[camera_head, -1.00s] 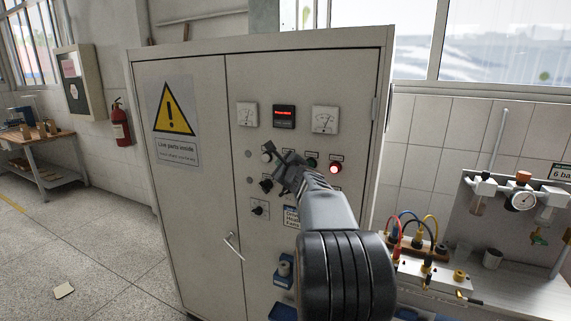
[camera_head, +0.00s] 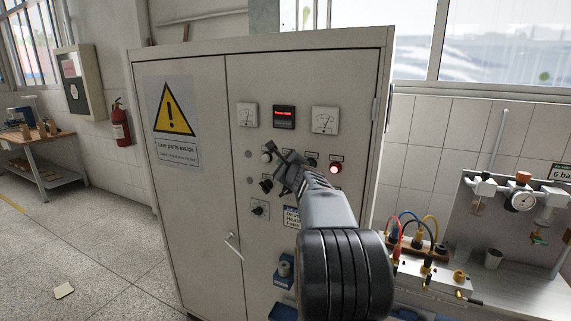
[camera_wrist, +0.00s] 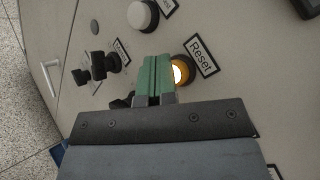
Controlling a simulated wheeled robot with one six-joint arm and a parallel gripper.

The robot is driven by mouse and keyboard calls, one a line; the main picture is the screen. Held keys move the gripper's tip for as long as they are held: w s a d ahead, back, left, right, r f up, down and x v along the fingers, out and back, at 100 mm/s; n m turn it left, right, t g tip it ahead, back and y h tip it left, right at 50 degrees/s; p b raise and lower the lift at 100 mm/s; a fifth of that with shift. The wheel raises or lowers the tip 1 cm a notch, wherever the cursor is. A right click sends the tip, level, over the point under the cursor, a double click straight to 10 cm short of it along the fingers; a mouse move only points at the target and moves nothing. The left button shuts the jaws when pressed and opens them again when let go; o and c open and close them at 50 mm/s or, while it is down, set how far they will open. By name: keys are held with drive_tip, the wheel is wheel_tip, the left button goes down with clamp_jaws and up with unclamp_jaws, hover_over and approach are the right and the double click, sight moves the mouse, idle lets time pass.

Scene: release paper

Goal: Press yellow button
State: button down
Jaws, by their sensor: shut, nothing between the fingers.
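The yellow button (camera_wrist: 179,74) glows in the wrist view, beside a label reading "Reset" (camera_wrist: 202,57). My gripper (camera_wrist: 156,61) has its green fingertips together with nothing between them. The fingertips overlap the left part of the button in that view. I cannot tell whether they touch it. In the head view my gripper (camera_head: 281,157) is at the cabinet's control panel, and the yellow button is hidden behind it.
The grey cabinet (camera_head: 190,210) carries a white button (camera_wrist: 143,15), black knobs (camera_wrist: 104,65), a lit red button (camera_head: 335,169), gauges and a red display (camera_head: 284,117). A workbench (camera_head: 510,285) with cables stands to the right. Floor at left is mostly clear.

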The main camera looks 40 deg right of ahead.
drive_tip(key=shift+d, duration=0.15)
idle(0.5)
drive_tip(key=shift+s+a+b, duration=0.35)
drive_tip(key=shift+a+b, duration=0.3)
drive_tip(key=shift+a, duration=0.1)
drive_tip(key=shift+s+a+b, duration=0.4)
drive_tip(key=shift+a, duration=0.35)
drive_tip(key=shift+s+a+b, duration=0.4)
drive_tip(key=shift+a, duration=0.35)
drive_tip(key=shift+s+a+b, duration=0.4)
drive_tip(key=shift+a, duration=0.35)
